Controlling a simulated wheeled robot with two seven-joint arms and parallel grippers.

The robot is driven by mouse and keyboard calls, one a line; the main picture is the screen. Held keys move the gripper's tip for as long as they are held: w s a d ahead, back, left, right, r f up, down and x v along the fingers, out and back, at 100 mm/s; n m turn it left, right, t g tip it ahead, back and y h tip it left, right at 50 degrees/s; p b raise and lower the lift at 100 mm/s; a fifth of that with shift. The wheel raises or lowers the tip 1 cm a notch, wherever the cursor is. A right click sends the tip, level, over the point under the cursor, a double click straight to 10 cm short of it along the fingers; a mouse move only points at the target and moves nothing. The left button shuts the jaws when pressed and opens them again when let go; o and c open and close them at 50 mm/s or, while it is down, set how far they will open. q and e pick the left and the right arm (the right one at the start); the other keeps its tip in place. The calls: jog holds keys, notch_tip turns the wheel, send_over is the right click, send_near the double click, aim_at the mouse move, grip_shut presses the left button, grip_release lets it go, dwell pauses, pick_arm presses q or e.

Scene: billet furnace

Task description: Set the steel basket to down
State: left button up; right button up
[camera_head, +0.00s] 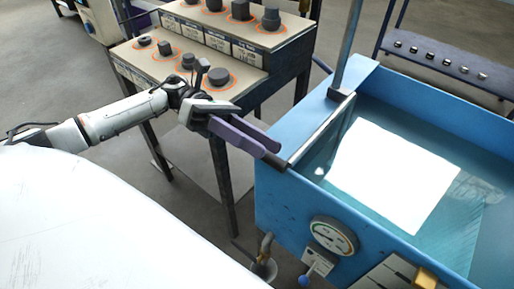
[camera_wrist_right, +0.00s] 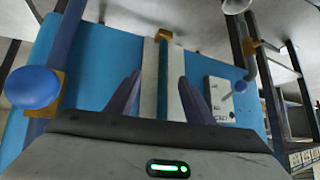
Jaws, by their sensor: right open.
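I cannot clearly make out the steel basket. A faint grid pattern shows under the water in the blue tank (camera_head: 287,205), where a bright white reflection hides much of the inside. My left gripper (camera_head: 272,152) has its purple fingers by the tank's left corner, close to the dark end of a grey bar on the rim. I cannot tell whether they touch it. My right gripper (camera_wrist_right: 160,85) is open and empty in the right wrist view, facing the tank front. A lever with a blue ball (camera_wrist_right: 34,88) stands left of its fingers there, apart from them.
A stepped table (camera_head: 200,60) with dark metal parts in orange rings stands behind the left arm. The tank front carries a round gauge (camera_head: 334,236) and a blue-knobbed switch (camera_head: 304,280). A blue rack (camera_head: 440,66) stands at the back right.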

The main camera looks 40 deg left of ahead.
pick_arm(q)
notch_tip(320, 180, up, 8)
jog(key=shift+s+f, duration=0.1)
jog(key=shift+f, duration=0.1)
dwell(0.5)
